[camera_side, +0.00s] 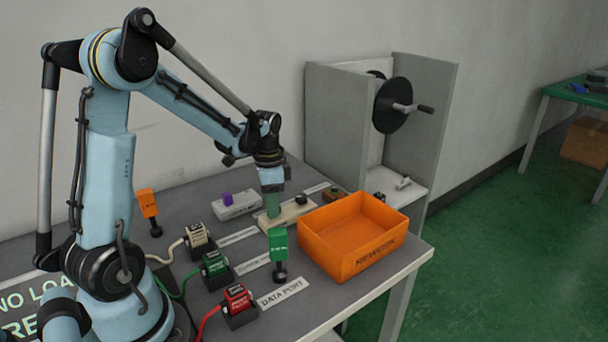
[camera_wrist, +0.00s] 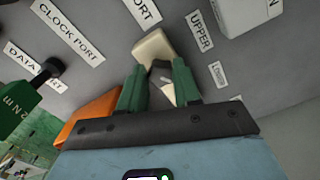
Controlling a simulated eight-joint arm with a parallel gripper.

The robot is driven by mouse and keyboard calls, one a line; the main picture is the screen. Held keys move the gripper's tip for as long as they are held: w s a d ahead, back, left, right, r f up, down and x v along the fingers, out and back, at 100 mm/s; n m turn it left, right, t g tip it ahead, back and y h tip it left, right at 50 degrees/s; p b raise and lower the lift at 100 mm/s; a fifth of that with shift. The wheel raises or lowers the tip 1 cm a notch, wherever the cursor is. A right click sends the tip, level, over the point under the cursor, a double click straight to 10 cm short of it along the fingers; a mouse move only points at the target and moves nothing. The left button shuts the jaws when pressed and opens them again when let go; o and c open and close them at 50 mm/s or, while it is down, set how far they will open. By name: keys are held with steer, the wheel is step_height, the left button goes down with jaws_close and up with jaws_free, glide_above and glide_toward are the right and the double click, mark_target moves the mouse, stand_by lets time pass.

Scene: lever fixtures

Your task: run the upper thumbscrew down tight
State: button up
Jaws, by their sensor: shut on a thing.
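My gripper (camera_side: 272,208) is over the left end of a beige plate (camera_side: 271,226), its green fingers pointing down. It is shut on the upper thumbscrew, which the fingers mostly hide. In the wrist view, the fingers of my gripper (camera_wrist: 160,92) close around a dark shape, with the end of the beige plate (camera_wrist: 153,46) beyond. The UPPER label (camera_wrist: 200,32) lies beside that end, and the LOWER label (camera_wrist: 218,75) is further along. A second, black knob (camera_side: 300,199) stands free on the plate's right part.
An orange REWORK bin (camera_side: 362,255) stands close on the right. A green tool (camera_side: 278,242) stands in front, an orange one (camera_side: 147,203) at the left. Several cabled connectors, such as the red one (camera_side: 237,299), line the front. A grey block (camera_side: 239,208) with a purple knob is behind.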

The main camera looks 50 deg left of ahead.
steer(key=m, duration=0.6)
steer(key=shift+w+a, duration=0.1)
steer(key=shift+m, duration=0.3)
stand_by(0.3)
steer(key=o, duration=1.1)
steer(key=shift+c, duration=0.2)
step_height(320, 180, up, 12)
